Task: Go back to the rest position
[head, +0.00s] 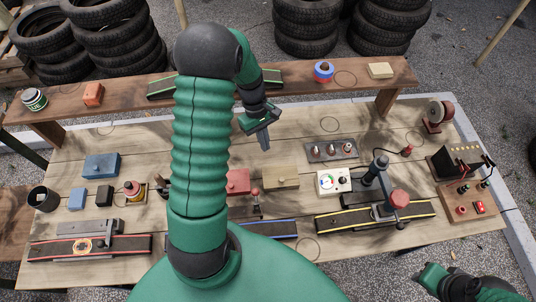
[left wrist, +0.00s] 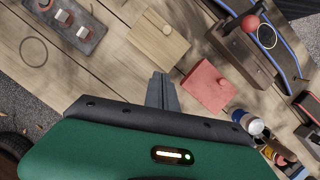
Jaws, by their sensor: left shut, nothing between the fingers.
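My left arm rises up the middle of the head view and bends down over the back of the workbench (head: 60,165). My left gripper (head: 264,142) hangs above the bench, pointing down, with its fingers together and empty. In the left wrist view its closed fingers (left wrist: 162,90) show between a pale wooden box and a red box, both below it. Part of my right arm, green and black, shows at the bottom right of the head view beyond the bench's front edge. Fingers of my right gripper (head: 433,277) cannot be made out there.
A raised shelf (head: 215,85) runs along the back. The wooden box (head: 281,178), red box (head: 238,182), gauge box (head: 333,181) and a clamp on a striped rail (head: 375,216) stand on the bench. Tyre stacks (head: 305,27) stand behind. Bare planks surround the gripper.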

